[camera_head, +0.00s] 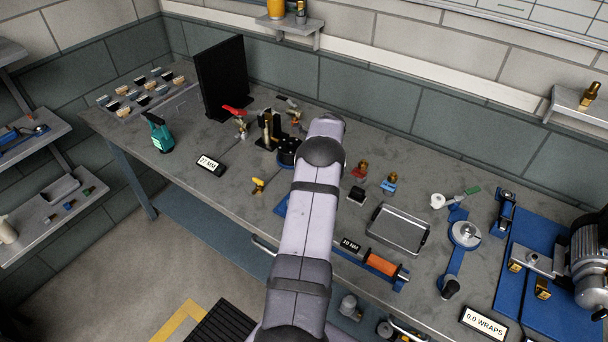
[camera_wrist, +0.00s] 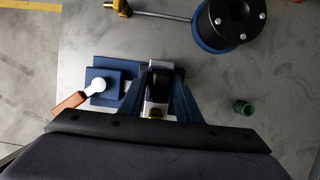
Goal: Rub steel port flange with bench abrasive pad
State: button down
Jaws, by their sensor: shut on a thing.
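My gripper (camera_wrist: 157,98) points down over the bench in the wrist view, its two blue fingers closed on a dark block (camera_wrist: 156,86) with pale metal edges. I cannot tell whether this block is the abrasive pad. It sits at a blue fixture (camera_wrist: 103,65) that has a white ball knob and an orange-brown handle; whether it is lifted clear is unclear. In the head view my arm hides the gripper and the held block. Steel parts on the blue mount (camera_head: 541,262) at the right may include the port flange, but I cannot pick it out.
A black bolted cylinder (camera_wrist: 229,20) stands close by. A small green cap (camera_wrist: 243,106) lies right of the fingers. A metal tray (camera_head: 398,230), an orange-handled tool (camera_head: 381,264) and a blue-armed device (camera_head: 464,236) fill the bench's right side. Clear bench lies at front left.

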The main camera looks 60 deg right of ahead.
jog(key=shift+w+f, duration=0.1)
jog(key=shift+f, duration=0.05)
jog(key=shift+w+b, duration=0.4)
jog(key=shift+w, duration=0.65)
jog(key=shift+s+p, duration=0.35)
jog(key=shift+s, duration=0.9)
jog(key=shift+w, duration=0.2)
jog(key=shift+w+b, duration=0.4)
jog(key=shift+w, duration=0.65)
jog(key=shift+s, duration=0.1)
jog(key=shift+s+p, duration=0.35)
jog(key=shift+s, duration=0.8)
